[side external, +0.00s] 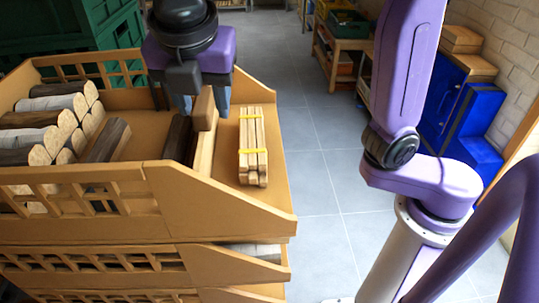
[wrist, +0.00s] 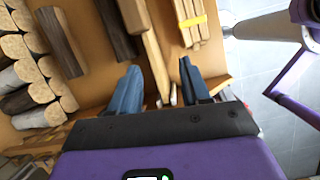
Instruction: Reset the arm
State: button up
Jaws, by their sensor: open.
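My gripper (side external: 203,112) is above the right part of the top wooden crate (side external: 220,205), pointing down. Its blue fingers are spread apart, and it also shows in the wrist view (wrist: 159,66). A light wooden plank (side external: 204,155) lies below and between the fingers, and it shows between them in the wrist view (wrist: 153,45). Another light wood piece (side external: 204,108) appears just under the gripper; I cannot tell if it touches a finger. A dark log (side external: 178,138) lies just left of the plank.
A bundle of slats with yellow bands (side external: 252,145) lies at the crate's right. Cut logs (side external: 45,120) are piled on the left, with a dark log (side external: 106,140) beside them. Green crates (side external: 70,30) stand behind.

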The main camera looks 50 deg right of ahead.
jog(key=s+d+f+m+g+y, duration=0.1)
jog(key=s+d+f+m, duration=0.5)
jog(key=d, duration=0.5)
jog(key=s+d+f+m+g+y, duration=0.1)
jog(key=s+d+f+m+y, duration=0.1)
jog(key=s+d+f+m, duration=0.4)
jog(key=s+d+f, duration=0.4)
jog(key=d, duration=0.2)
jog(key=shift+m+g, duration=0.3)
jog(key=shift+m, duration=0.1)
